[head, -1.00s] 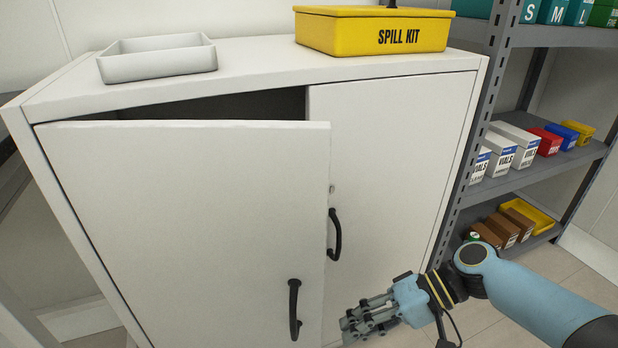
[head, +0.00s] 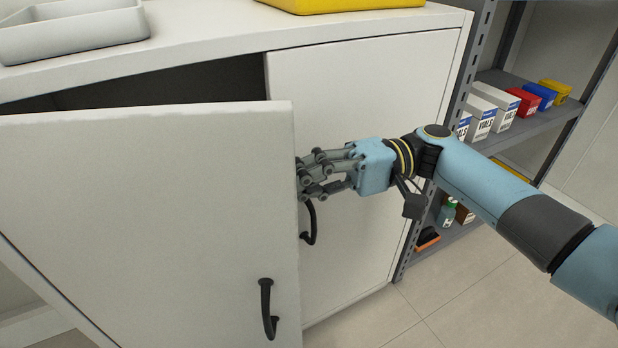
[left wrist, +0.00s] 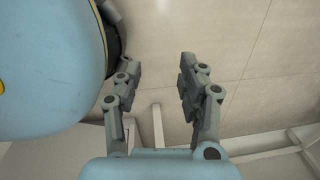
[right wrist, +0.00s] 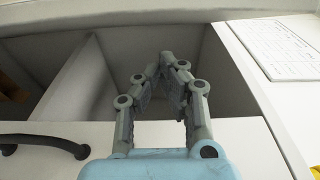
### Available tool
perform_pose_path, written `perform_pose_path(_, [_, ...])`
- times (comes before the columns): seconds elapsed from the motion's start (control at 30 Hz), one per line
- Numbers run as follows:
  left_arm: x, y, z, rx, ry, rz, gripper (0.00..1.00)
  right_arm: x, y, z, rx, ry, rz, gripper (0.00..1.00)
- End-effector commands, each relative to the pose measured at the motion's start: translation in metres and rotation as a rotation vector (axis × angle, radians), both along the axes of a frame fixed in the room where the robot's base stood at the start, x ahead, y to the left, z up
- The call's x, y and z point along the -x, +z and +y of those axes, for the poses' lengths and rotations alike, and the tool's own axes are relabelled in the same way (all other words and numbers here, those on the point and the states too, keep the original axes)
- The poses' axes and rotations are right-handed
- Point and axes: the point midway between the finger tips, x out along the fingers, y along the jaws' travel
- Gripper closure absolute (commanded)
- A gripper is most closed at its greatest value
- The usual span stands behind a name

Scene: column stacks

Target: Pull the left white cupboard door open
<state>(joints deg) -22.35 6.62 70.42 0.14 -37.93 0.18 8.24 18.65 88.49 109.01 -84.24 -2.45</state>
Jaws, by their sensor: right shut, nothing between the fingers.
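The left white cupboard door (head: 150,220) stands ajar, with a dark gap above it and its black handle (head: 267,308) low near its free edge. The right door (head: 365,120) looks closed; its black handle (head: 310,222) is partly covered by the left door's edge. My right gripper (head: 303,180) is shut and empty at the left door's free edge, above the right door's handle. Whether it touches the edge is unclear. In the right wrist view its fingers (right wrist: 170,60) point into the dark cupboard opening. My left gripper (left wrist: 157,85) is open and empty over the floor.
A white tray (head: 70,35) and a yellow box (head: 340,4) sit on the cupboard top. A grey metal shelf rack (head: 545,122) with small boxes stands close on the right. The tiled floor (head: 450,290) in front of it is clear.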

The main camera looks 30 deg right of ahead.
Motion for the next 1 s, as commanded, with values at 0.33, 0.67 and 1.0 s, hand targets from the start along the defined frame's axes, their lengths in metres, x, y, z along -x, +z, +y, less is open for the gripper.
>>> perform_pose_path(0.33, [-0.016,0.010,-0.005,0.002,-0.003,-0.005,0.60,-0.006,-0.001,0.053,-0.001,0.000,0.000,1.00])
perform_pose_path(0.67, [-0.019,0.013,-0.005,0.003,-0.004,-0.006,0.60,-0.007,0.000,0.060,0.002,-0.001,0.000,1.00])
perform_pose_path(1.0, [-0.020,0.014,-0.007,0.006,-0.002,-0.017,0.60,-0.005,0.000,0.064,0.002,-0.010,0.001,1.00])
